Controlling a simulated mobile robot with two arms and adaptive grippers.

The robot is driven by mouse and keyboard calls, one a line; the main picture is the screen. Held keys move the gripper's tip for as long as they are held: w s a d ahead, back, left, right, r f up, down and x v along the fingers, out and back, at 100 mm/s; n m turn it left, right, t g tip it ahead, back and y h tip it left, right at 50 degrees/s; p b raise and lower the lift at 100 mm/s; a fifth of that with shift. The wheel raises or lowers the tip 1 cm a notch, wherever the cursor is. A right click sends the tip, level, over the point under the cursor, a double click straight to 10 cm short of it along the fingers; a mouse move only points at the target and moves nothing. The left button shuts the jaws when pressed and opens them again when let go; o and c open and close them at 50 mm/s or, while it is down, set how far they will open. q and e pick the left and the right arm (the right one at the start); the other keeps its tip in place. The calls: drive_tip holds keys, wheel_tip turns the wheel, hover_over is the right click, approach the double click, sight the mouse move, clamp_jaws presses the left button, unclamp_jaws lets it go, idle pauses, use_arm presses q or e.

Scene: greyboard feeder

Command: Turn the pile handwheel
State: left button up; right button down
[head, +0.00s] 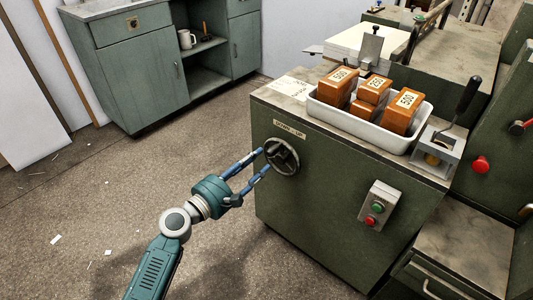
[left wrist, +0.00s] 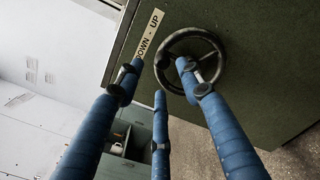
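The pile handwheel (head: 282,156) is a dark round wheel on the side of the green machine cabinet, below a small label (head: 290,130). It also shows in the left wrist view (left wrist: 219,52), beside the "DOWN - UP" label (left wrist: 148,36). My left gripper (head: 262,159) reaches toward the wheel with its blue fingers spread. One fingertip overlaps the wheel's rim in the left wrist view; another lies outside it. I cannot tell whether any finger touches the rim. Nothing is held between the fingers. My right gripper is in neither view.
A white tray (head: 346,117) with several orange numbered blocks sits on the cabinet top. A box with green and red buttons (head: 379,204) is fixed to the cabinet side, right of the wheel. A green cupboard (head: 140,71) stands at the back left. The floor at left is mostly clear.

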use_arm(q)
drive_tip(key=shift+v, duration=2.35)
